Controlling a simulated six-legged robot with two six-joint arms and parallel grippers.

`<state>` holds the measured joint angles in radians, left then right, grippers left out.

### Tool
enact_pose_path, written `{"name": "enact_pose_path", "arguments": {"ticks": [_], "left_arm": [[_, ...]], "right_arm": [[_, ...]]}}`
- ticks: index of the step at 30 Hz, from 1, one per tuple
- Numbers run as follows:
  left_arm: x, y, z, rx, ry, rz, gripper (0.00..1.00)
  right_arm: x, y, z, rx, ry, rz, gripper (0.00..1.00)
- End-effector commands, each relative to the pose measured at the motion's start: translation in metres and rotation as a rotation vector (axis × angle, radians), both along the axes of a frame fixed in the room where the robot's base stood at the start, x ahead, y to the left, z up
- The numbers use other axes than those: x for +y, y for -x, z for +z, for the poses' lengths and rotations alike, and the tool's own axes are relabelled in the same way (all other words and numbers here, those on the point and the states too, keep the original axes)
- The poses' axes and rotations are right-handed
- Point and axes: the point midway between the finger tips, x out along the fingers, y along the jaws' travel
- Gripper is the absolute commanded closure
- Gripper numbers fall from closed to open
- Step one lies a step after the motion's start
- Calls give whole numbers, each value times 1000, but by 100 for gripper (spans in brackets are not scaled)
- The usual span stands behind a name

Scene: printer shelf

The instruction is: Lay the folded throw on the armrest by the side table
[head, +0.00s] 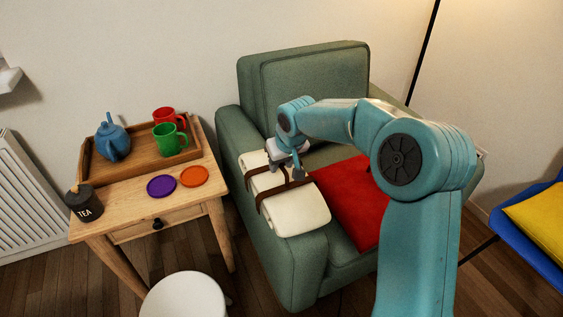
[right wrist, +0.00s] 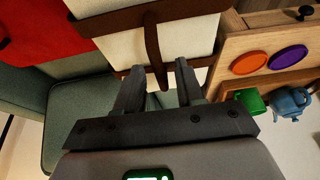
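The folded throw (head: 297,212) is cream with brown straps and a strap handle. It lies on the armchair's left armrest (head: 232,143), on the side by the side table (head: 125,196). My right gripper (head: 291,167) is over the throw's far, seat-side part, at the handle. In the right wrist view the throw (right wrist: 185,35) is just beyond the fingertips. The brown handle (right wrist: 153,55) reaches between the two fingers, which stand apart with gaps on both sides of it. My left gripper is not in view.
A red cushion (head: 352,198) lies on the seat right of the throw. The table holds a wooden tray (head: 141,169) with a blue teapot (head: 113,138) and mugs, two coasters and a tea tin (head: 83,202). A white round stool (head: 185,297) stands in front.

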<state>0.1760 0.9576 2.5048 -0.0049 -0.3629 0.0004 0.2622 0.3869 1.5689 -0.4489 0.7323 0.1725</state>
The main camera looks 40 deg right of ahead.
Motion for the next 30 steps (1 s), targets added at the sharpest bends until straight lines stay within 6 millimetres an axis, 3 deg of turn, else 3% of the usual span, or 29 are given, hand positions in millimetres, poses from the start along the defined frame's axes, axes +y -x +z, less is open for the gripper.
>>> {"name": "enact_pose_path", "arguments": {"ticks": [1,15,21,30], "left_arm": [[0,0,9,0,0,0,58],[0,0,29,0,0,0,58],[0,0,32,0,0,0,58],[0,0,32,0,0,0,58]], "right_arm": [[0,0,11,-2,0,0,62],[9,37,101,-4,0,1,62],[11,44,116,-1,1,1,62],[11,45,117,-1,0,0,62]]}}
